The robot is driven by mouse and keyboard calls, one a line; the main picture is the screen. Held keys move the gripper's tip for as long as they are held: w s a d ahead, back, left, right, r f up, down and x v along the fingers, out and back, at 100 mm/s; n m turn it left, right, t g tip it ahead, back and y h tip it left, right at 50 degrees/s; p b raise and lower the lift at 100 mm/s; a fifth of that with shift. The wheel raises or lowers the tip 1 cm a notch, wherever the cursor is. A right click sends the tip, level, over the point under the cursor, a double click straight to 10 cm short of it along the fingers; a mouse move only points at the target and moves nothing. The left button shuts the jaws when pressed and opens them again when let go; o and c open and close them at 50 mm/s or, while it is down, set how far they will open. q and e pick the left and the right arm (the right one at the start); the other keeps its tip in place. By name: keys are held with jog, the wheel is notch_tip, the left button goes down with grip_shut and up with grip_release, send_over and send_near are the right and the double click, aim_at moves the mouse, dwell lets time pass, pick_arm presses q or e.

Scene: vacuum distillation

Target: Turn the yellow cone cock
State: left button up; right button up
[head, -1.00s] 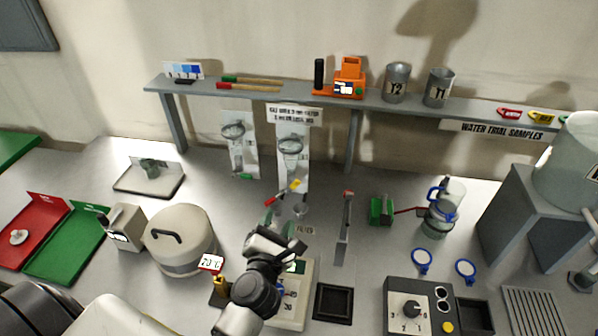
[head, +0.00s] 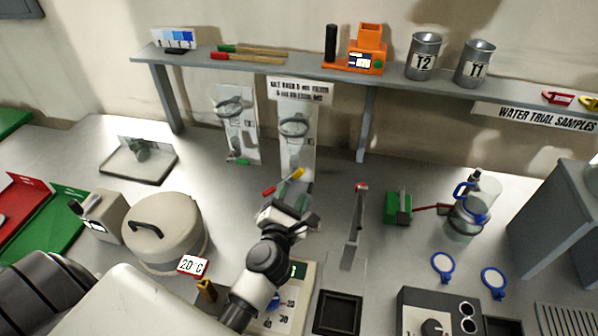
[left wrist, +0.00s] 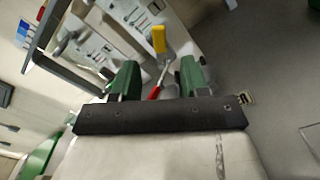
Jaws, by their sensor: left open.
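The yellow cone cock (head: 297,174) is a small yellow handle on the glass apparatus in front of the right white back panel, beside a red handle (head: 269,189). In the left wrist view the yellow handle (left wrist: 159,38) stands upright beyond the fingertips, with the red one (left wrist: 154,92) lower between the fingers. My left gripper (head: 291,198) is just in front of the apparatus, below the handles. Its green fingers (left wrist: 158,77) are apart, with no grip on the cock. The gripper hides the lower apparatus. My right gripper does not show.
A grey shelf (head: 300,72) runs along the wall behind. A grey lever tool (head: 355,230) and a green block (head: 398,207) stand to the right. A round beige pot (head: 160,228) is at the left. Bare bench lies between the pot and the panels.

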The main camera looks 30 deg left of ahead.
aim_at(298, 176)
pick_arm(q)
jog(key=x, duration=0.8)
jog(key=shift+p, duration=0.3)
jog(key=shift+c, duration=0.2)
grip_shut()
